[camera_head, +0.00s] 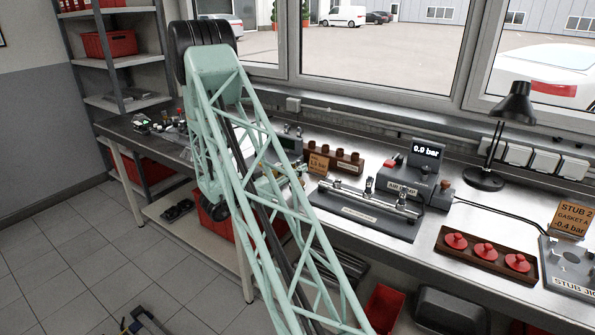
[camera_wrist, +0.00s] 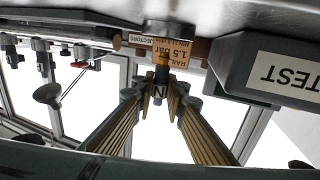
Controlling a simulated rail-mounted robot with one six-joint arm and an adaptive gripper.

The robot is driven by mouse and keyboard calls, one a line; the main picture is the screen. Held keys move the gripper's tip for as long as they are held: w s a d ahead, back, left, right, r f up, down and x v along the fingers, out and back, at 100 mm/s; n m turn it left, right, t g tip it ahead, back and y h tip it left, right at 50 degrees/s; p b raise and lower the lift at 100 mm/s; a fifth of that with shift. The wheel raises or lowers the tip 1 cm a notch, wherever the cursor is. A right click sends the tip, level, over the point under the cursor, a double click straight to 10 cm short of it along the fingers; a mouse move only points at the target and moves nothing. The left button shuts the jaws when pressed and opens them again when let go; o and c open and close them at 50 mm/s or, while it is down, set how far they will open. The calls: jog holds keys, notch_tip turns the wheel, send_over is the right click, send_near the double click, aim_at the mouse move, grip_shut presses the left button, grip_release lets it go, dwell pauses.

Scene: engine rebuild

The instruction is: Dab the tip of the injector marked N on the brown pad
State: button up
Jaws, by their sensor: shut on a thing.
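In the wrist view, which looks upside down, my gripper (camera_wrist: 160,88) is shut on the injector marked N (camera_wrist: 160,94). In the head view my green lattice arm hides most of the gripper and injector. I cannot pick out the brown pad for certain in either view.
A brown rack (camera_head: 337,161) with several holders stands on the bench beside an orange sign (camera_head: 318,163). The air test unit (camera_head: 420,180) and its rail fixture (camera_head: 365,213) are to the right. A tray of red caps (camera_head: 464,262) and a lamp (camera_head: 487,180) stand farther right.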

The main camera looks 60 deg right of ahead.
jog(key=shift+r+p, duration=1.15)
jog(key=shift+r, duration=1.5)
